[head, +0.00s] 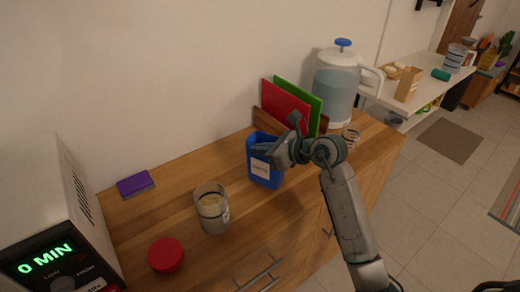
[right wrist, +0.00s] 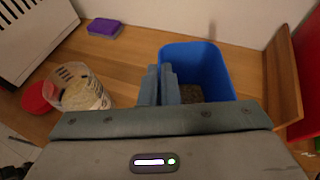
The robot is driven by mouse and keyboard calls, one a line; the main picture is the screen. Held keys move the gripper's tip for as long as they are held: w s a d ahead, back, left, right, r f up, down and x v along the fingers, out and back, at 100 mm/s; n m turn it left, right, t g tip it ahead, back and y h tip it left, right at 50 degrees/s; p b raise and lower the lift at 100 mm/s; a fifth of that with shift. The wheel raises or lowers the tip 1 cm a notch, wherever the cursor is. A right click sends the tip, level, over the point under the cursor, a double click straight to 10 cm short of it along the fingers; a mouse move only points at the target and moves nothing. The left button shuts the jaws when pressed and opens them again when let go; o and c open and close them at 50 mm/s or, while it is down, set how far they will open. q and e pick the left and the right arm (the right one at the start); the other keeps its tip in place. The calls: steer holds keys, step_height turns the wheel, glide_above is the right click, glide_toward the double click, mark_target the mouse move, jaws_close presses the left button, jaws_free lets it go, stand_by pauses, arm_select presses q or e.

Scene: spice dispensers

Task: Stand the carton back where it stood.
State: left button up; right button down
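The carton is an open-topped blue box with a white label (head: 262,168), upright at the counter's middle in the head view. In the right wrist view its blue wall (right wrist: 205,65) surrounds dark, grainy contents. My right gripper (head: 256,147) is at its rim. Its two fingers (right wrist: 159,85) are close together at the carton's left wall, one seemingly inside and one outside, shut on that wall. Whether the base touches the counter I cannot tell for sure. My left gripper is not in view.
An open clear jar (head: 211,210) with pale contents stands left of the carton, a red lid (head: 166,255) nearer. A purple sponge (head: 135,185) lies by the wall. Red and green boards (head: 285,105) in a wooden rack and a water dispenser (head: 335,90) stand behind and right.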

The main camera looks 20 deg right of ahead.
steer(key=f, duration=0.1)
steer(key=w+f+p, duration=0.1)
steer(key=w+f, duration=0.1)
steer(key=f, duration=0.1)
steer(key=shift+w+d, duration=0.1)
steer(key=shift+d, duration=0.25)
steer(key=c, duration=1.7)
jaws_free()
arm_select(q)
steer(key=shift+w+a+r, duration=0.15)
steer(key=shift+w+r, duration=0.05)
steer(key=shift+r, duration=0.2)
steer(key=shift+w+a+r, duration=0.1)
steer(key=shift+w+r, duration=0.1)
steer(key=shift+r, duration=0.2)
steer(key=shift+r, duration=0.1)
arm_select(e)
steer(key=shift+r, duration=0.15)
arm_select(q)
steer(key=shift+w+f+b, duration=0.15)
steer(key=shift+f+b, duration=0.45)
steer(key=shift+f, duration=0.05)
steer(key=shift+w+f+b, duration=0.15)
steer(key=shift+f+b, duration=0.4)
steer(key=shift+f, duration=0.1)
arm_select(e)
steer(key=shift+v, duration=6)
